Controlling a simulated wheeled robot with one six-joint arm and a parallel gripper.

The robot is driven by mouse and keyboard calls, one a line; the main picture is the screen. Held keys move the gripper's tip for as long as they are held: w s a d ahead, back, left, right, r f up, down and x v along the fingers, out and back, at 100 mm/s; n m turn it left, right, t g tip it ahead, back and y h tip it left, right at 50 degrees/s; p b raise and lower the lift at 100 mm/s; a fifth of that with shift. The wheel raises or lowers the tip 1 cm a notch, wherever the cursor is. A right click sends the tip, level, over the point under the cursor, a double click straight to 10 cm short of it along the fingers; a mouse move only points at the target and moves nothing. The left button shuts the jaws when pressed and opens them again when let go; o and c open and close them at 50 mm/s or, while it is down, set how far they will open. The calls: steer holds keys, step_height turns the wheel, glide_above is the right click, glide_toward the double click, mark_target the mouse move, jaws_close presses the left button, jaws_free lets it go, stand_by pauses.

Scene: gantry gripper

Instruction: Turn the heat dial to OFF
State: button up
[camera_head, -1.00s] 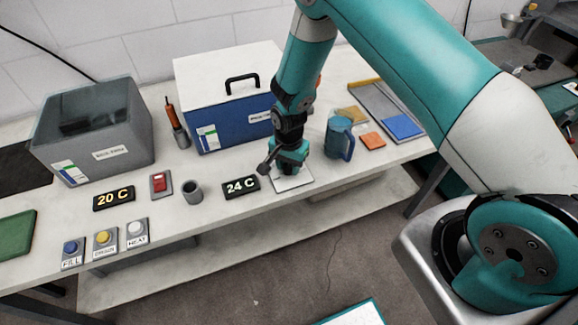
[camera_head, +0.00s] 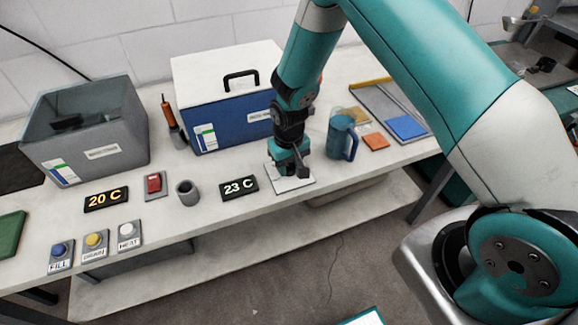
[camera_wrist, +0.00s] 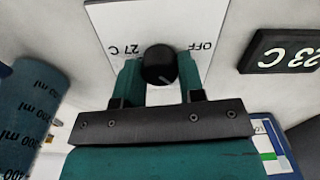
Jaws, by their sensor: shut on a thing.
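The heat dial is a black round knob (camera_wrist: 158,64) on a white plate (camera_wrist: 110,18) marked "27 C" on the left and "OFF" on the right in the wrist view; the lettering appears upside down. A short pale mark shows on the knob's lower right part. My gripper (camera_wrist: 160,72) is shut on the knob, one finger on each side. In the head view my gripper (camera_head: 290,171) is down over the white plate (camera_head: 292,186) and hides the knob. A black display (camera_head: 239,187) left of the plate reads "23 C".
A blue mug-like jug (camera_head: 341,138) stands right of the plate; a blue box (camera_head: 235,125) with a white lid stands behind. To the left are a grey cup (camera_head: 187,193), a red switch (camera_head: 154,184), a "20 C" display (camera_head: 106,199), a grey bin (camera_head: 110,145) and several push buttons.

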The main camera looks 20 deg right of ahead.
mark_target(289, 166)
steer(key=n+b, duration=0.1)
steer(key=n, duration=0.3)
steer(key=shift+n, duration=0.3)
steer(key=shift+n+b, duration=0.45)
steer(key=shift+n, duration=2.15)
steer(key=shift+d, duration=0.1)
steer(key=o, duration=0.9)
step_height(289, 166, up, 17)
steer(key=shift+r+b, duration=0.2)
steer(key=shift+b, duration=0.6)
steer(key=shift+s, duration=0.1)
